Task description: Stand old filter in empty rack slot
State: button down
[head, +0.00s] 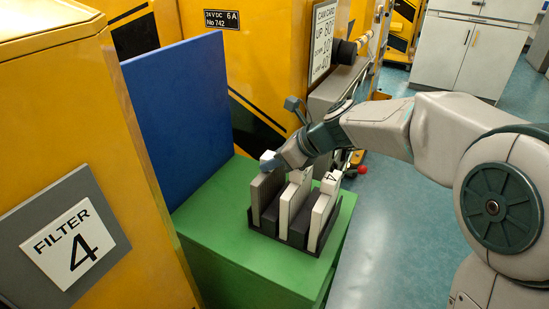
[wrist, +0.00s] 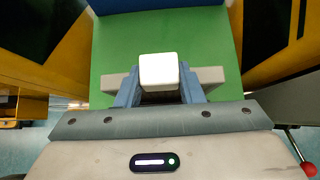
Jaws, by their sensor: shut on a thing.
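The old filter (head: 262,195) is a dark grey-brown upright panel at the left end of the black rack (head: 292,241) in the head view. Its lower edge is down in the leftmost slot; I cannot tell whether it touches the bottom. My gripper (head: 270,162) is at its top, with blue fingers. In the wrist view my gripper (wrist: 159,88) is shut on the filter's white handle block (wrist: 159,71), and the filter's top edge (wrist: 210,76) shows on both sides. Two pale filters stand to the right, one in the middle (head: 291,200) and one marked 4 (head: 322,215).
The rack stands on a green table (head: 230,255) with free room at the front left. A blue panel (head: 180,115) rises behind it at the left. A yellow cabinet with a FILTER 4 sign (head: 75,243) is at the near left. A red knob (head: 362,170) is beyond the rack.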

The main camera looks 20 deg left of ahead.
jog(key=shift+f, duration=0.25)
jog(key=c, duration=0.9)
grip_release()
jog(key=v, duration=1.4)
jog(key=s+d+f+n+h, duration=0.3)
jog(key=s+d+n, duration=0.2)
jog(key=d, duration=0.4)
jog(key=s+d+f+n+t+h+p, duration=0.1)
jog(key=s+d+f+n+h, duration=0.2)
jog(key=d+n, duration=0.4)
jog(key=s+d+f+n+t+h+p, duration=0.1)
jog(key=s+d+f+n+h, duration=0.2)
jog(key=s+d+f+n, duration=0.2)
jog(key=shift+s+d+f+n+h, duration=0.1)
jog(key=shift+s+d+n, duration=0.35)
jog(key=shift+d, duration=0.65)
jog(key=shift+s+d+f+n+h, duration=0.15)
jog(key=shift+s+d, duration=0.5)
jog(key=shift+d, duration=0.5)
jog(key=shift+s+d+r+n+h, duration=0.1)
jog(key=shift+s+d+n, duration=0.3)
jog(key=shift+d, duration=0.7)
